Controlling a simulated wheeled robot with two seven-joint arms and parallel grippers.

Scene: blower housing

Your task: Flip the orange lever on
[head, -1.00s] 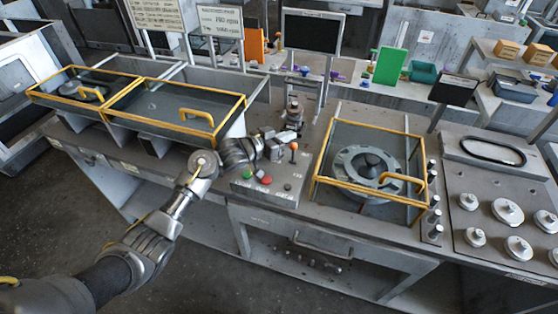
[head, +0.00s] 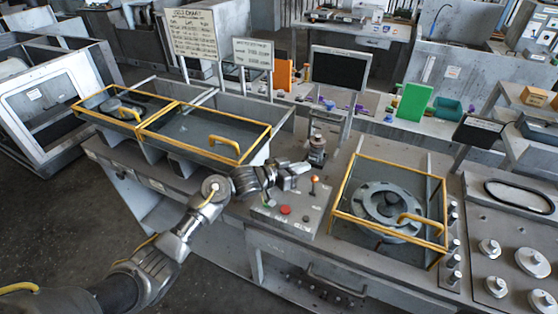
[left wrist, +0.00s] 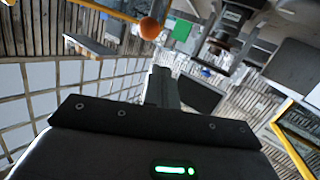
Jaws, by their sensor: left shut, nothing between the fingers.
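The lever, with an orange ball knob (head: 314,180), stands on the grey control box (head: 308,207) in the middle of the bench. Its stem points up in the head view. The orange knob also shows near the top of the left wrist view (left wrist: 150,28), ahead of the fingers and slightly to the left. My left gripper (head: 296,177) is shut and empty, just left of the knob in the head view. Its closed fingers also show in the left wrist view (left wrist: 161,88). I cannot tell whether they touch the lever. My right gripper is not in view.
The box also carries a red button (head: 285,210) and a green button (head: 271,202). A yellow-framed cover (head: 342,190) over a round housing stands to the right. Another yellow-framed double cover (head: 205,155) lies left. A small metal post (head: 317,150) stands behind the box.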

